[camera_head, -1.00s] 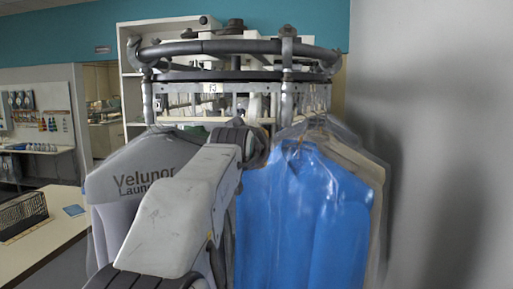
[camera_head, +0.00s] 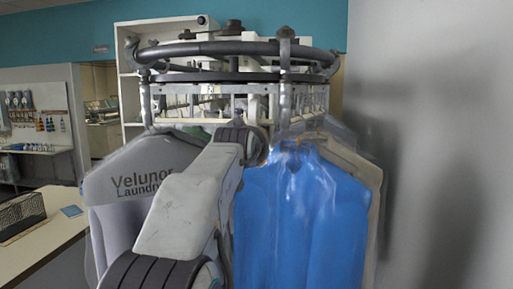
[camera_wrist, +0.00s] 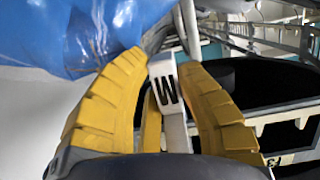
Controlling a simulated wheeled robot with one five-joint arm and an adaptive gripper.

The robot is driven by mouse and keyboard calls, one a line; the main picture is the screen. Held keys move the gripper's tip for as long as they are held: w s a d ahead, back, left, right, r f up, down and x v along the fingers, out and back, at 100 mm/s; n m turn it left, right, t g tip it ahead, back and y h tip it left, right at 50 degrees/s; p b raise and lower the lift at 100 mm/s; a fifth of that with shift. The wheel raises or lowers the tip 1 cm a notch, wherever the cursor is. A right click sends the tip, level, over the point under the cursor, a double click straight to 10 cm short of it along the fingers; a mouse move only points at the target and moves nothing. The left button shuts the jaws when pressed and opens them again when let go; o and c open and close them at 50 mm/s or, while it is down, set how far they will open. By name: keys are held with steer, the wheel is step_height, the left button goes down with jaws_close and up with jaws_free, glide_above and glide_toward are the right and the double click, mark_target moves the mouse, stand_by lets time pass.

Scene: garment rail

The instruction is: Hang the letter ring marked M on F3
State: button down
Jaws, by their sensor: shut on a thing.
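In the wrist view my gripper (camera_wrist: 160,66) has its yellow fingers shut around a white letter ring (camera_wrist: 180,129) with a black M. The ring's upper part reaches past the fingertips towards the grey metal of the rail; whether it touches cannot be told. My arm hides the gripper and ring there.
A blue bagged garment (camera_head: 300,210) hangs right of my arm and crowds the wrist view's upper left. A grey Velunor Laundry cover (camera_head: 120,205) hangs at left. A counter (camera_head: 55,235) with a wire basket (camera_head: 22,214) is farther left. A bare wall is at right.

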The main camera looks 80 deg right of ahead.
steer(key=shift+f+b, duration=1.1)
stand_by(0.4)
steer(key=c, duration=0.9)
jaws_free()
steer(key=shift+c, duration=0.2)
steer(key=shift+a, duration=0.15)
steer(key=v, duration=1.2)
